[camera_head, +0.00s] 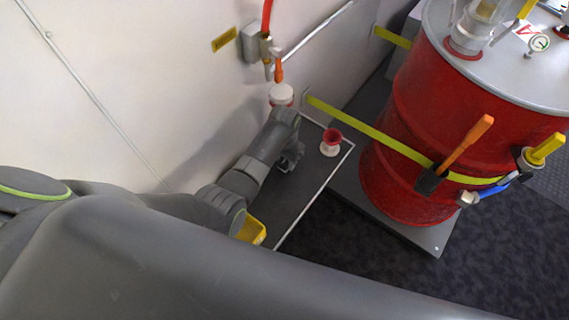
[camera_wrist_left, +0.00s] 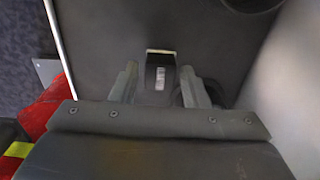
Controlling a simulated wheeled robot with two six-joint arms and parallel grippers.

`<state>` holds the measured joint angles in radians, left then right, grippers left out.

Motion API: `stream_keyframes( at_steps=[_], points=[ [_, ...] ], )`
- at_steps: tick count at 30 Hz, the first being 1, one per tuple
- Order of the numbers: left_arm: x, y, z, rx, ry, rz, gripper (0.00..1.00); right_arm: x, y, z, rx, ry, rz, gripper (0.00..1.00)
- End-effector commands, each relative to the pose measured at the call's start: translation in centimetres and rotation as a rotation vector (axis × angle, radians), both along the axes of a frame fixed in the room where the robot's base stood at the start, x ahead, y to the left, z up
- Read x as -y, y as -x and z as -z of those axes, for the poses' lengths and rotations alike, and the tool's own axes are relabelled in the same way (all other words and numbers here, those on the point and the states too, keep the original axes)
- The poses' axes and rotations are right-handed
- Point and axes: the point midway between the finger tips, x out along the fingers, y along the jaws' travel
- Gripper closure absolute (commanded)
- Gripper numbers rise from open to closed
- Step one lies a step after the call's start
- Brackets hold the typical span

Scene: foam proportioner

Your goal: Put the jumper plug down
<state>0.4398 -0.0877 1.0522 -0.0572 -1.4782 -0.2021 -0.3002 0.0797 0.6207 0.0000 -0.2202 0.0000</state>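In the left wrist view a small dark block with a pale label, likely the jumper plug (camera_wrist_left: 160,76), is between the two fingers of my left gripper (camera_wrist_left: 159,80). The fingers stand apart, with a narrow gap beside the block on the left side and almost none on the right. A dark curved piece shows near the right finger. In the head view my left gripper (camera_head: 291,158) is low over the dark grey shelf (camera_head: 308,190), and the plug cannot be made out there. Whether the plug touches the shelf is unclear. My right gripper is out of view.
A red and white cup-shaped part (camera_head: 330,142) stands at the shelf's far corner. A white round fitting (camera_head: 281,95) is near the wall below a red hose (camera_head: 266,18). A yellow piece (camera_head: 251,230) is by my left arm. A red drum (camera_head: 400,130) stands right of the shelf.

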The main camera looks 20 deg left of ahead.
Motion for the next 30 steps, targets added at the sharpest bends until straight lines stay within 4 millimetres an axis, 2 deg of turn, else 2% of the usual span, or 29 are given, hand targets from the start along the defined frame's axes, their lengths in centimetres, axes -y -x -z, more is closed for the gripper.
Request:
stream_keyframes(
  at_steps=[1, 9, 17, 20, 30],
  points=[
    [0.0, 0.0, 0.0, 0.000, 0.000, 0.000, 0.65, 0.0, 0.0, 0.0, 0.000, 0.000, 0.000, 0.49],
    [0.0, 0.0, 0.0, 0.000, 0.000, 0.000, 0.98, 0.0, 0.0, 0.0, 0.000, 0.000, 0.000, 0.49],
    [0.0, -0.1, -0.6, 0.002, 0.000, 0.000, 0.98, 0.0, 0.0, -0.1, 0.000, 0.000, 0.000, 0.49],
    [0.0, -0.1, -1.7, 0.003, 0.000, 0.000, 0.98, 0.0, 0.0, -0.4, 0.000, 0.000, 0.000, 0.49],
    [0.0, -0.1, -7.8, 0.004, 0.001, 0.000, 0.98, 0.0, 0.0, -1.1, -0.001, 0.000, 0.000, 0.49]
  ],
)
